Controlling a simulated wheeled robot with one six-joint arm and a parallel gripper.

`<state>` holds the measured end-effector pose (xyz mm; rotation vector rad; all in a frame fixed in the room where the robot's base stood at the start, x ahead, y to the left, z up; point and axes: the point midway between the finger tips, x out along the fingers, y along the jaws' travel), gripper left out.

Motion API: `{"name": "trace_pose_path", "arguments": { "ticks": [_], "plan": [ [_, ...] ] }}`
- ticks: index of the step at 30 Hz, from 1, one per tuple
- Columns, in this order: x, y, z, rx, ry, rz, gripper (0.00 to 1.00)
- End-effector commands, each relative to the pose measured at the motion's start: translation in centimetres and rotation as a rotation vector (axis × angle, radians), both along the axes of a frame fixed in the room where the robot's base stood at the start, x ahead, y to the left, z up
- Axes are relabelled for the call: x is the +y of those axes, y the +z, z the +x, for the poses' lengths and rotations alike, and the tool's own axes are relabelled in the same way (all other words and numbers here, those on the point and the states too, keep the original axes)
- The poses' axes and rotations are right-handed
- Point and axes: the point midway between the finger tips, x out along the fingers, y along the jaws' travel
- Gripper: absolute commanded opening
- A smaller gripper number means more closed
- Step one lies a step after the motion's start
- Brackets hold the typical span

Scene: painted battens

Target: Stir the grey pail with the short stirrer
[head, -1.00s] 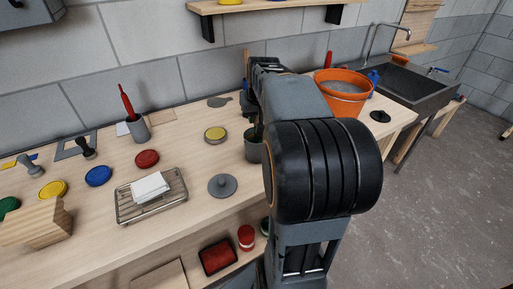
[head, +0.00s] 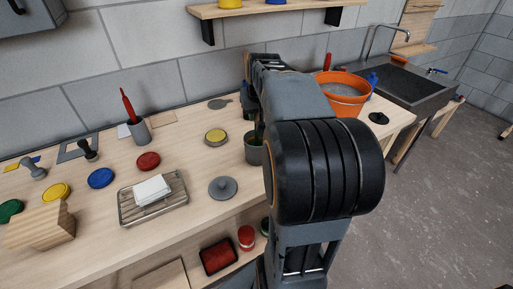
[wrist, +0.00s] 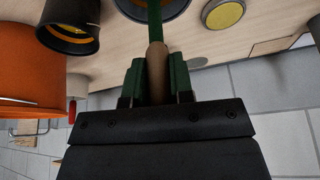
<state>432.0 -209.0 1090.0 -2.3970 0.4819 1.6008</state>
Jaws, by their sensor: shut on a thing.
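The grey pail (head: 253,154) stands on the bench, partly hidden behind my arm in the head view. In the wrist view its rim and orange-yellow inside (wrist: 172,8) show at the top edge. My gripper (wrist: 158,85) is shut on the short stirrer (wrist: 156,60), which has a wooden handle and a green shaft. The shaft runs from between the fingers to over the pail's opening. Its lower end is out of frame, so I cannot tell how deep it reaches. The head view mostly hides my gripper behind the arm.
A dark pot with yellow inside (wrist: 68,28) stands close by in the wrist view. An orange bucket (head: 342,96) stands to the right. A yellow-topped tin (head: 215,137) and a grey lid (head: 223,188) lie left of the pail. A wire rack (head: 180,205) holds a white cloth.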

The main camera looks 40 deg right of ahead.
Motion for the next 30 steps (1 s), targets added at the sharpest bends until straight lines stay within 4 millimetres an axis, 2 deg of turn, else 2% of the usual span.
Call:
{"name": "trace_pose_path", "arguments": {
  "ticks": [1,21,25,30],
  "plan": [
    [0.0,0.9,0.0,-0.001,0.0,0.0,0.0],
    [0.0,6.5,0.0,-0.001,0.0,0.0,0.0],
    [0.0,7.3,0.0,-0.001,0.0,0.0,0.0],
    [0.0,7.5,0.0,0.0,0.0,0.0,0.0]
  ]
}}
